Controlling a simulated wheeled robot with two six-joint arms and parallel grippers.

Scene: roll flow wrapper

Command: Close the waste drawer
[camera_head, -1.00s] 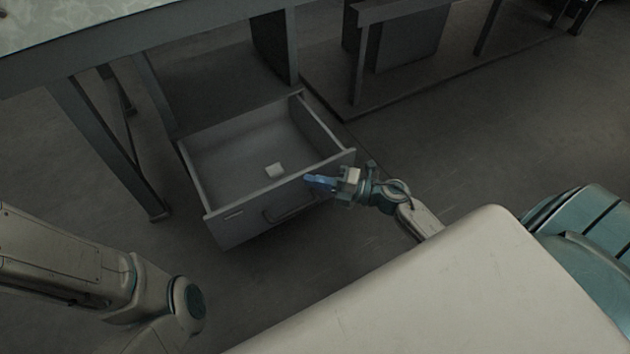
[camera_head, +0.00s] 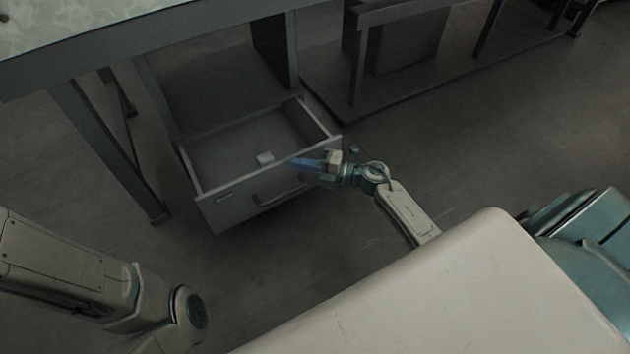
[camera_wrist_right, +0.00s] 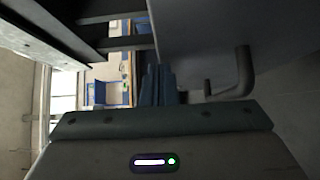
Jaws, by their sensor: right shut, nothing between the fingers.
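The waste drawer (camera_head: 232,208) is a grey drawer pulled partway out under the bench, with a bar handle (camera_head: 278,196) on its front.
A bench (camera_head: 120,45) with a pale top stands over the drawer, its leg (camera_head: 110,150) left of it. A low platform (camera_head: 390,85) with dark furniture lies behind to the right. The floor (camera_head: 480,150) right of the drawer is clear.

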